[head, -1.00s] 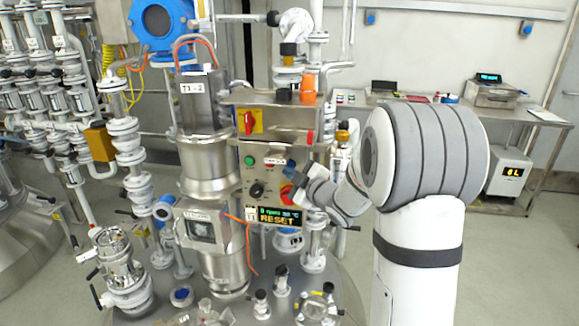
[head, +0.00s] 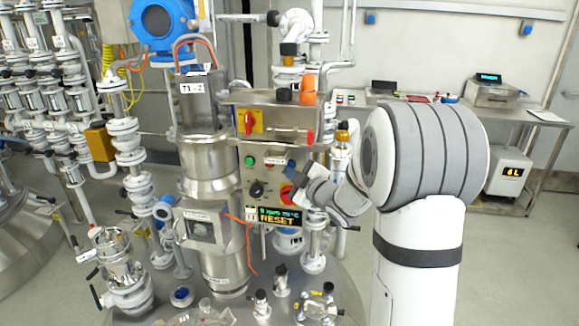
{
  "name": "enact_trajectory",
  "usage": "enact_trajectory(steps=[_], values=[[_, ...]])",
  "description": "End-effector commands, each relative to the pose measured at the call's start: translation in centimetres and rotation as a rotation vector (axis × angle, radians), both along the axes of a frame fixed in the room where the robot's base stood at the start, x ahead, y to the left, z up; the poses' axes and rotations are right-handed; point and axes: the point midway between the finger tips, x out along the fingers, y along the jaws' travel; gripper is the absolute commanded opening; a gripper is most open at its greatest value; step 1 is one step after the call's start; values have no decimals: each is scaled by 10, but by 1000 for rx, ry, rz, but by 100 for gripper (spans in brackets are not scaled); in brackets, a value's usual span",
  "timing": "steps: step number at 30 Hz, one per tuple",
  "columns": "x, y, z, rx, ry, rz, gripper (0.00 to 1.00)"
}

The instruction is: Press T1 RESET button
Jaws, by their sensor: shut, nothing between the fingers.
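The grey T1 control panel (head: 270,175) stands upright on the reactor at the centre. A small white label (head: 274,161) beside the green button is too small to read. My gripper (head: 293,170) is shut and empty, close in front of the panel's right part, with a dark blue patch at its tip. It partly covers the emergency stop. I cannot tell whether it touches the panel. No RESET button shows clearly.
A red switch on yellow (head: 249,121) sits above the panel. A steel vessel marked T1-2 (head: 192,88) stands to its left. Pipes and valves (head: 314,262) crowd below and right. A bench (head: 500,112) stands at the back right, with open floor before it.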

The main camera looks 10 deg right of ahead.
Motion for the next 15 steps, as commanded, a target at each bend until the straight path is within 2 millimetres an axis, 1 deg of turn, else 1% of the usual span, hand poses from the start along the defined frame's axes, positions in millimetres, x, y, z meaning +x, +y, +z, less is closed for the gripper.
enact_trajectory(steps=[9,15], values=[[1,0,0,0,0,0,0],[6,-3,-1,0,-1,-1,0]])
